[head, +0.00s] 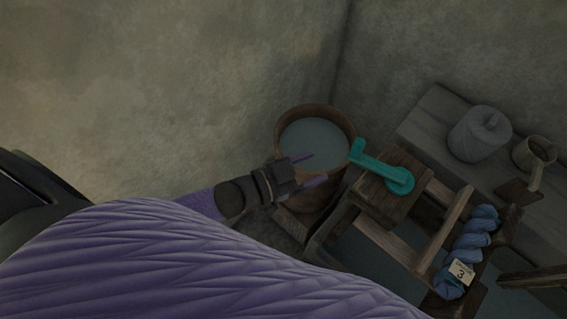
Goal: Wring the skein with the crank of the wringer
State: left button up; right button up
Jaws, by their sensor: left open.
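The wringer is a wooden frame (455,217) at the right. Its teal crank (378,166) sits on the block at its near left end, with the hub on the block and the handle end pointing up-left. The blue twisted skein (473,240) lies at the far right end of the frame and carries a pale tag (461,271) marked 3. My left gripper (320,168) is open and empty, its two purple fingers pointing right. It is a short way left of the crank's handle end, apart from it in the picture. My right gripper is not in view.
A wooden tub (347,125) of grey-blue liquid stands just behind my left gripper. A grey bench (430,112) at the back right holds a cone of grey yarn (479,134) and a mug-like vessel (534,153). Bare walls close off the back.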

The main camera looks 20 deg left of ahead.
pick_arm(q)
jog(key=s+a+f+n+g+y+b, duration=0.1)
jog(key=a+f+y, duration=0.3)
jog(key=f, duration=0.7)
jog(key=shift+s+a+n+b, duration=0.2)
jog(key=shift+a+n+b, duration=0.1)
jog(key=shift+a+b, duration=0.1)
